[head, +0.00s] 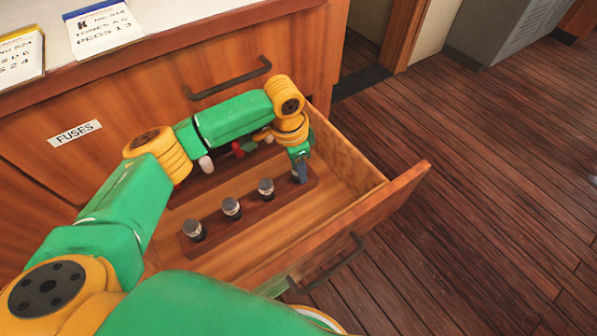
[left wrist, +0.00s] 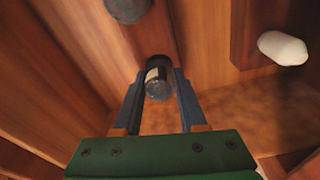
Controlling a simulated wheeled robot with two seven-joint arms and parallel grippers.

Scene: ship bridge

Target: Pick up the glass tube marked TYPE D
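Several short glass tubes with grey caps stand in a row in a wooden rack (head: 218,246) inside the open drawer. One tube (head: 196,230) is at the left end, then another (head: 231,208) and a third (head: 266,188). My left gripper (head: 300,172) is at the right end of the row, pointing down. In the left wrist view its fingers stand on either side of a dark tube (left wrist: 158,80) with a pale label, seemingly with narrow gaps. No tube's marking is readable, so I cannot tell which is TYPE D. My right gripper is not in view.
The drawer front (head: 375,222) and its side walls surround the rack. Behind it, red and white pieces show partly under my arm; a white one (left wrist: 283,48) shows in the left wrist view. Cards (head: 103,27) lie on the counter. A FUSES label (head: 74,133) marks the cabinet.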

